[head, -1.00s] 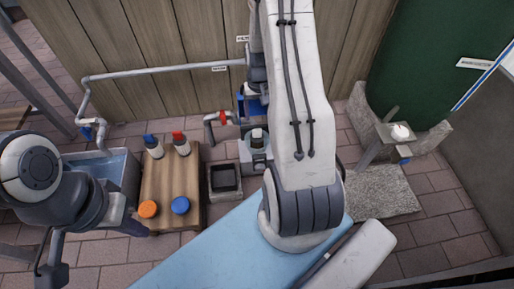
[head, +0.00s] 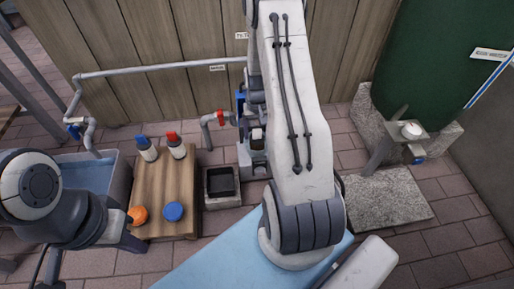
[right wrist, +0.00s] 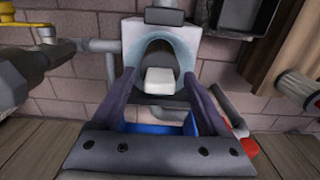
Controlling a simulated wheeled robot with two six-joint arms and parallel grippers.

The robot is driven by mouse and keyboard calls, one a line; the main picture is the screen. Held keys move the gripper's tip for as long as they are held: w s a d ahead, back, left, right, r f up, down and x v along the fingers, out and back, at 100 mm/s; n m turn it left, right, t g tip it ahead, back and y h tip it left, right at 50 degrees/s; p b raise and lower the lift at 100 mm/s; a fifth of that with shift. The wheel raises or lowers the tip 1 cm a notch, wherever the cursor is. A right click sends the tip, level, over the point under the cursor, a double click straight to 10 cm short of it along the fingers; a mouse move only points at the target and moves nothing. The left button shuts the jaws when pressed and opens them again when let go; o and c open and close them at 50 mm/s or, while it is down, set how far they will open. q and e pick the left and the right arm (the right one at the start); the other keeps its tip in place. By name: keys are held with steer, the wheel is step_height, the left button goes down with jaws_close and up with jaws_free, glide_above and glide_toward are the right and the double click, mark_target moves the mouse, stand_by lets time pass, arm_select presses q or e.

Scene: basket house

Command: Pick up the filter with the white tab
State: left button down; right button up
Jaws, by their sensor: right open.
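The white tab (right wrist: 159,79) of the filter shows in the right wrist view as a small pale block in front of the dark arched opening of a grey housing (right wrist: 115,45). My right gripper (right wrist: 158,88) is open, with one finger on each side of the tab; contact cannot be told. The filter body is hidden in the dark opening. In the head view my right arm covers much of the housing (head: 247,158). My left gripper (head: 128,240) is low at the left, beside the wooden table; its jaws are not clear.
A wooden table (head: 165,195) holds two bottles, a blue cap (head: 174,211) and an orange cap (head: 138,215). A black tray (head: 221,182) and a red-handled tap (head: 220,117) stand beside the housing. A stone slab (head: 390,198) lies at right. A wooden fence stands behind.

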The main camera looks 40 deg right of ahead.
jaws_close()
